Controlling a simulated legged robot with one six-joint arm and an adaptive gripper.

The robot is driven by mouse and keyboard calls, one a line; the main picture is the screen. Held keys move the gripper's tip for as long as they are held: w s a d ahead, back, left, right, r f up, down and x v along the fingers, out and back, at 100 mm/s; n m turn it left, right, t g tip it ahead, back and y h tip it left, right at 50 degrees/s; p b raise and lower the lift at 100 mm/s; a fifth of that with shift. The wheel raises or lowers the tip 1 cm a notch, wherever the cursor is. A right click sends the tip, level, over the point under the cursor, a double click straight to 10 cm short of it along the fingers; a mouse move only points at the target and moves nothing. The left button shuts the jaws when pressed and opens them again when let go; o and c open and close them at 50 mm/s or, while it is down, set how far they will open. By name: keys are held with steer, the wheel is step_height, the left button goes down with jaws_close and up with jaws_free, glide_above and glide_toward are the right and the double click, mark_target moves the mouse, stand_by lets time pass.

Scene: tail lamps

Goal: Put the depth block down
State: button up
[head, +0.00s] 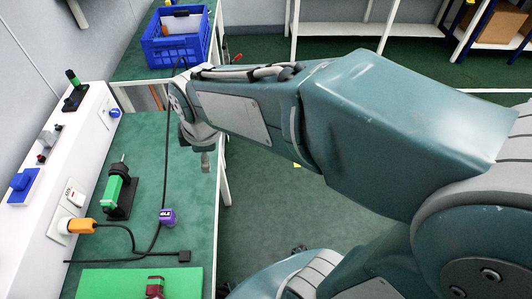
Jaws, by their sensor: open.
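My gripper (206,160) hangs at the end of my arm, at the upper right of the green bench top (145,150), near its right edge. It is small and partly hidden by my wrist, and I see nothing held in it. A small purple block (167,216) with pale lettering sits on the bench, below and left of my gripper and apart from it. No visible label says which thing is the depth block. A green block (118,190) on a black stand is further left.
A blue crate (176,45) with papers stands at the back. A black cable with an orange plug (82,226) crosses the bench to a black connector (184,257). A red object (155,288) sits on a bright green mat (110,284). A white ledge with switches (45,190) runs along the left.

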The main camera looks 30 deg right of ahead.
steer(key=s+d+r+m+t, duration=0.2)
steer(key=s+d+r+m, duration=0.3)
steer(key=s+d+m, duration=0.4)
steer(key=s+m, duration=0.1)
steer(key=m, duration=0.5)
steer(key=shift+s+r+t+h, duration=0.15)
steer(key=shift+t+h, duration=0.15)
steer(key=shift+h, duration=0.1)
